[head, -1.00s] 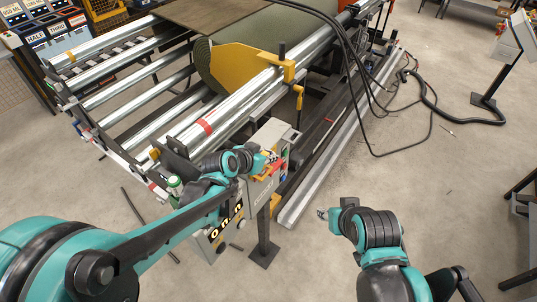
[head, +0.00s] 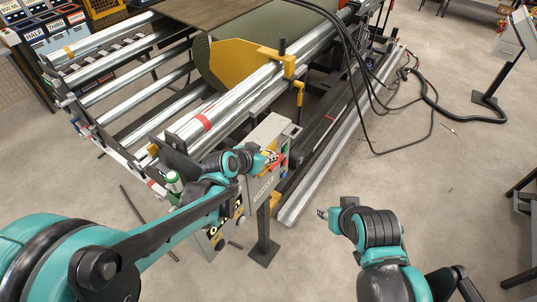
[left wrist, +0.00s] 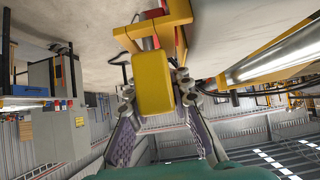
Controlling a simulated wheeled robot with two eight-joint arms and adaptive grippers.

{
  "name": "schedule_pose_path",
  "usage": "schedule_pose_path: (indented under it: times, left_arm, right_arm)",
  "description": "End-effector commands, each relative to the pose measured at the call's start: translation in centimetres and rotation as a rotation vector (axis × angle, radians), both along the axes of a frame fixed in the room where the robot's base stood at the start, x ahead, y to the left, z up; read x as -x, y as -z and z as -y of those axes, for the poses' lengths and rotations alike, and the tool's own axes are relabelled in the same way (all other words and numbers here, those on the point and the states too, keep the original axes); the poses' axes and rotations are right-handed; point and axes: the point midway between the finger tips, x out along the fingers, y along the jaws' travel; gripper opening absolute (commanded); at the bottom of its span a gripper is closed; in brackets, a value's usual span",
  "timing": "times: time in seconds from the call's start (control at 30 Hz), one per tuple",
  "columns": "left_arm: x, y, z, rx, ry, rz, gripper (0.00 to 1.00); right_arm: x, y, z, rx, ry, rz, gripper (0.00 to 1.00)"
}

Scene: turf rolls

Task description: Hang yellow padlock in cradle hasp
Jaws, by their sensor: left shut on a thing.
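The yellow padlock (left wrist: 152,82) is in the left wrist view, between the two fingers of my left gripper (left wrist: 158,92), which is shut on it. Its shackle cannot be made out clearly. Just beyond it are a red part (left wrist: 149,43) and a yellow-orange bracket (left wrist: 165,27); whether the padlock touches them I cannot tell. In the head view my left gripper (head: 272,158) is beside the grey control box on a post, near a red part (head: 281,159); the padlock is not clear there. My right gripper (head: 323,213) is apart, over the floor; its finger state is unclear.
The roller cradle (head: 205,122) with a yellow side plate (head: 240,66) fills the back left. The grey box (head: 268,130) stands on a post with a floor plate (head: 264,252). Black cables (head: 432,100) lie to the right. Floor around my right arm is clear.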

Motion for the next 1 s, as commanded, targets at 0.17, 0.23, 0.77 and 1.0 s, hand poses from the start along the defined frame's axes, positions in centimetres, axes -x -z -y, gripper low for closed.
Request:
schedule_pose_path:
  times: [0.17,0.23,0.77,1.0]
  left_arm:
    - [0.0,0.6,0.0,0.000,0.000,0.000,0.00]
    - [0.0,0.7,0.0,0.000,0.000,0.000,0.00]
    - [0.2,0.5,-0.2,0.000,0.000,0.000,0.44]
    - [2.3,-1.4,-1.7,-0.001,-0.002,-0.001,0.44]
  right_arm:
    - [0.0,0.5,0.0,0.000,0.000,0.000,0.40]
    - [0.0,0.7,0.0,0.000,0.000,0.000,0.40]
    - [0.0,0.6,0.0,0.000,0.000,0.000,0.40]
    - [0.0,0.6,0.0,0.000,0.000,0.000,0.40]
